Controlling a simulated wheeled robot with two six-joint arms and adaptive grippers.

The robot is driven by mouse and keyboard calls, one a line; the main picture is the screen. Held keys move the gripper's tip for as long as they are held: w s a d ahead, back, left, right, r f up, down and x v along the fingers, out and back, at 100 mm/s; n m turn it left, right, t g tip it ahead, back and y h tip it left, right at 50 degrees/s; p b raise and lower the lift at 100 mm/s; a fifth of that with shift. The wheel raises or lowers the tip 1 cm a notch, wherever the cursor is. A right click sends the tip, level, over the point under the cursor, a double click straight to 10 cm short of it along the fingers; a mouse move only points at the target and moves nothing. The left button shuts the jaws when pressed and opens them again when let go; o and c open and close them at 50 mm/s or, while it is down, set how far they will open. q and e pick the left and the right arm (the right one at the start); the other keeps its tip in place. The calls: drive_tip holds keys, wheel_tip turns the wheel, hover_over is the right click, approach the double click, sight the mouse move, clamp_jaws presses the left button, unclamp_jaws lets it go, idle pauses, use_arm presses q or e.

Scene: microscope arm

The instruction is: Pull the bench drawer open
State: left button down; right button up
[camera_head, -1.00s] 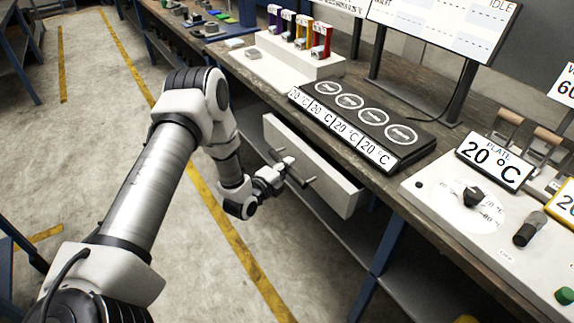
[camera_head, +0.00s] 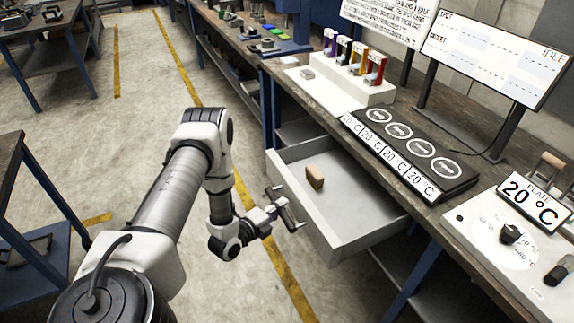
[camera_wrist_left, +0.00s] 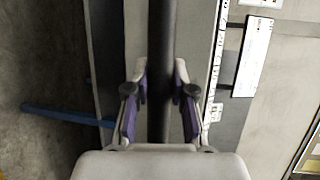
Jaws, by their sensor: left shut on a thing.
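The bench drawer (camera_head: 363,220) is grey and stands pulled well out from under the bench top in the head view. Its dark bar handle (camera_head: 284,208) is on the front face. A tan block (camera_head: 315,177) lies inside on the drawer floor. My left gripper (camera_head: 275,211) is shut on the handle. In the left wrist view the dark handle bar (camera_wrist_left: 161,70) runs between the purple-padded fingers of the gripper (camera_wrist_left: 160,108). My right gripper is not in view.
On the bench stand a black four-dial panel (camera_head: 408,155), a white rack of coloured pipettes (camera_head: 345,88) and a plate controller (camera_head: 510,235). A blue-legged table (camera_head: 12,190) stands at left. The floor between is clear.

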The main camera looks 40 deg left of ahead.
use_arm(q)
drive_tip(key=shift+s, duration=0.1)
drive_tip(key=c, duration=1)
unclamp_jaws()
drive_tip(key=s, duration=0.4)
drive_tip(key=s+r, duration=0.1)
drive_tip(key=s, duration=0.2)
drive_tip(key=s+r, duration=0.1)
drive_tip(key=s, duration=0.3)
drive_tip(key=shift+s, duration=0.35)
drive_tip(key=shift+d, duration=0.1)
